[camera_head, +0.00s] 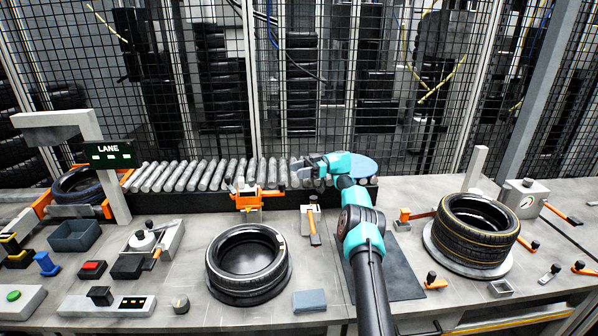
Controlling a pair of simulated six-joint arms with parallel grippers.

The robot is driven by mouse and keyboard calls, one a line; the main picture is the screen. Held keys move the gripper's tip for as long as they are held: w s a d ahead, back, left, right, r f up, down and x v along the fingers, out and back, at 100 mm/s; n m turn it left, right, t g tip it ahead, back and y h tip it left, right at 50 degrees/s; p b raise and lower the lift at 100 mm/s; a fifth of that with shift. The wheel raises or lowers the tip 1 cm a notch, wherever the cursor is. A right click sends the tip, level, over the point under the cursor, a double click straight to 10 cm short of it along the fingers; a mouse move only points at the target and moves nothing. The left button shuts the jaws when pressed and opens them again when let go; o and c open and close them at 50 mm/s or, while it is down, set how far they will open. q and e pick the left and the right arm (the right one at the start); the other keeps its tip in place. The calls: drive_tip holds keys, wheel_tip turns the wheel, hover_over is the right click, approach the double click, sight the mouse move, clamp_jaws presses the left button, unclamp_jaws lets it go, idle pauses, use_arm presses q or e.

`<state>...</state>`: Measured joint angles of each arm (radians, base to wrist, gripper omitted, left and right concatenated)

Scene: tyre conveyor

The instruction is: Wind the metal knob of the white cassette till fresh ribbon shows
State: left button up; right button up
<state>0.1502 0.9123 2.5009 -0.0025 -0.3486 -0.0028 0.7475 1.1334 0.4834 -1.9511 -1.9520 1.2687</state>
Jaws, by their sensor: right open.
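A pale box (522,196) with a round metal disc on its front stands at the back right; it looks like the white cassette with its knob, but no ribbon can be made out. My right gripper (299,170) is open and appears empty above the right end of the roller conveyor, its jaws pointing left. It is well to the left of the pale box and apart from it. My left gripper is out of view.
A stack of tyres (476,230) stands in front of the pale box. Another tyre (247,262) lies at front centre. The roller conveyor (200,175) runs along the back left. A white dial unit (146,241), a grey bin (74,236) and small tools crowd the left.

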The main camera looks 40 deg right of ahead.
drive_tip(key=w+a+r+m+t, duration=0.2)
drive_tip(key=w+a+r+t, duration=0.2)
drive_tip(key=r+t, duration=0.35)
drive_tip(key=m+t+h, duration=0.5)
drive_tip(key=m+h, duration=0.5)
drive_tip(key=h, duration=0.3)
approach(254, 182)
drive_tip(key=a+v, duration=0.1)
drive_tip(key=v, duration=0.1)
drive_tip(key=shift+s+d+r+g, duration=0.25)
drive_tip(key=shift+d+r, duration=0.05)
drive_tip(key=shift+d, duration=0.15)
drive_tip(key=shift+w, duration=0.1)
drive_tip(key=x, duration=1.1)
drive_tip(key=shift+w, duration=0.45)
